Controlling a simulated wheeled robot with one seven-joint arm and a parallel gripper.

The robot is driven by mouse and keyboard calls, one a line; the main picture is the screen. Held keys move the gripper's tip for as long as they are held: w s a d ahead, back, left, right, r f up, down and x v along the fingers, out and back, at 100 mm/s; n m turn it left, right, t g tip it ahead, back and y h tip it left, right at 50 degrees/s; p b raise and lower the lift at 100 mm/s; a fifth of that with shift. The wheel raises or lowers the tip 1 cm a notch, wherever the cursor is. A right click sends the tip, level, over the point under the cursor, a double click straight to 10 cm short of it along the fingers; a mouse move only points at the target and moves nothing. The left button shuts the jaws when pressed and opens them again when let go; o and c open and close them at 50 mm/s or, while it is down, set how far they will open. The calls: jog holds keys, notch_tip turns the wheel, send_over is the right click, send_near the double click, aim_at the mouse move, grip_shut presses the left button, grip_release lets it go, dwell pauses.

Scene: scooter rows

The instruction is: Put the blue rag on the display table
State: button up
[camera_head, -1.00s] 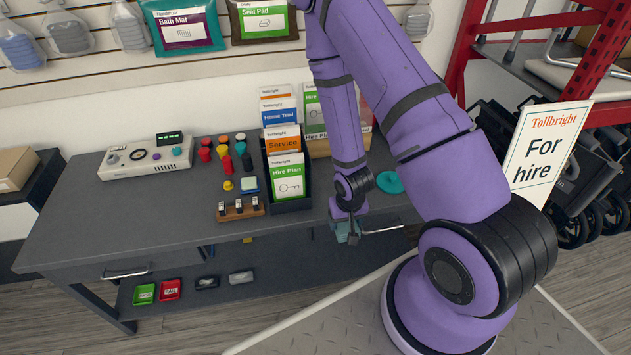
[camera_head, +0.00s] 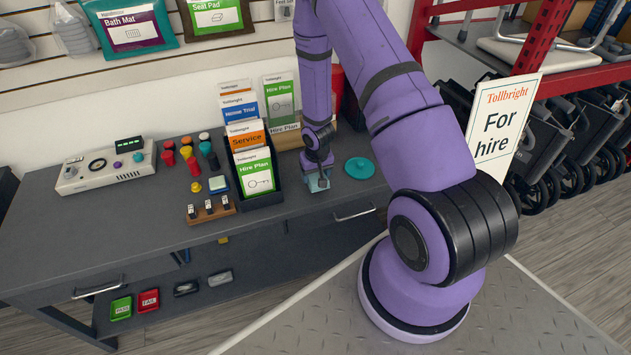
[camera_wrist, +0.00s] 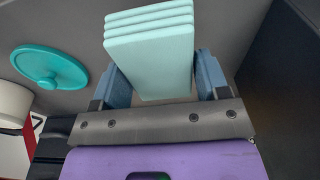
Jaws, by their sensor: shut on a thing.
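My gripper (camera_head: 317,184) is shut on a pale blue-green folded cloth in several layers, which looks like the blue rag (camera_wrist: 150,52). The blue finger pads press it from both sides in the wrist view. In the head view only a small part of it shows at the fingertips. The grey table (camera_head: 120,215), which I take as the display table, lies below. My gripper is over its right part, near the front edge, right of the card holder. I cannot tell whether the rag touches the tabletop.
A teal disc (camera_head: 359,168) lies just right of my gripper. The black card holder (camera_head: 262,200) stands to the left, with a wooden block (camera_head: 210,211) and a control box (camera_head: 107,167) further left. A "For hire" sign (camera_head: 503,125) stands right of the table.

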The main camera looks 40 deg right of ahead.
aim_at(316, 181)
notch_tip(316, 181, down, 4)
jog(key=shift+s+r, duration=0.1)
jog(key=shift+r, duration=0.15)
jog(key=o, duration=0.8)
